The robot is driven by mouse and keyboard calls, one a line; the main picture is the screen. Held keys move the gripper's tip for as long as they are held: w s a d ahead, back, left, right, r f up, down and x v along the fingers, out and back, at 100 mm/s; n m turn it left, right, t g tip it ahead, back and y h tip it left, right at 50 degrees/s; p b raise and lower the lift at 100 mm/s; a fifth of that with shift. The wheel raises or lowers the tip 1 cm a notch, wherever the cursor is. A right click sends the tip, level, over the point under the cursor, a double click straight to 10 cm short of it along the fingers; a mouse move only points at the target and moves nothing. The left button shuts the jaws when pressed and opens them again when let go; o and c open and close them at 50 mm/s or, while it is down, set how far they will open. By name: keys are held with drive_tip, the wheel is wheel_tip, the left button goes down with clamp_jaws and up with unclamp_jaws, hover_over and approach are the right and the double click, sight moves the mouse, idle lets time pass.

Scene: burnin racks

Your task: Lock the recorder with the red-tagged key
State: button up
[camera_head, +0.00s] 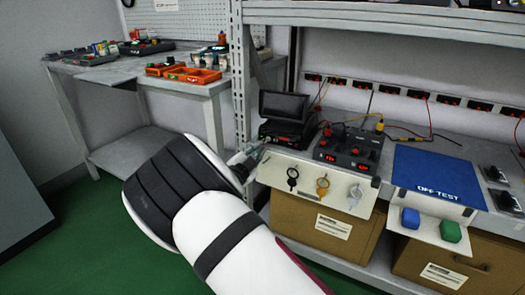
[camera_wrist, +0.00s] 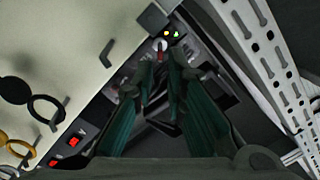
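The recorder (camera_head: 287,132) is the dark unit under a small black screen at the left of the bench. In the wrist view its front (camera_wrist: 190,50) has a yellow and a green light. A small silver round part with a red piece (camera_wrist: 161,47) shows just beyond my fingertips; it looks like the red-tagged key at the lock, too small to be sure. My gripper (camera_wrist: 160,70) points at it, its two dark green fingers apart with a gap between. In the head view my gripper (camera_head: 250,160) is at the recorder's front, and my arm hides the key.
A pale panel beside the recorder carries a black key (camera_head: 292,177), a yellow key (camera_head: 322,186) and a silver key (camera_head: 355,193). A black instrument (camera_head: 348,148) with red displays stands right of the recorder. A metal rack post (camera_head: 240,75) rises close left of it.

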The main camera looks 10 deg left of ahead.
sight(269, 141)
drive_tip(key=shift+b+x, duration=0.4)
drive_tip(key=shift+x, duration=1.35)
clamp_jaws()
drive_tip(key=shift+n, duration=0.3)
drive_tip(key=n+p, duration=0.2)
drive_tip(key=n, duration=0.3)
drive_tip(key=n+p, duration=0.3)
drive_tip(key=n, duration=0.1)
drive_tip(key=shift+a+n, duration=0.25)
drive_tip(key=shift+n, duration=0.15)
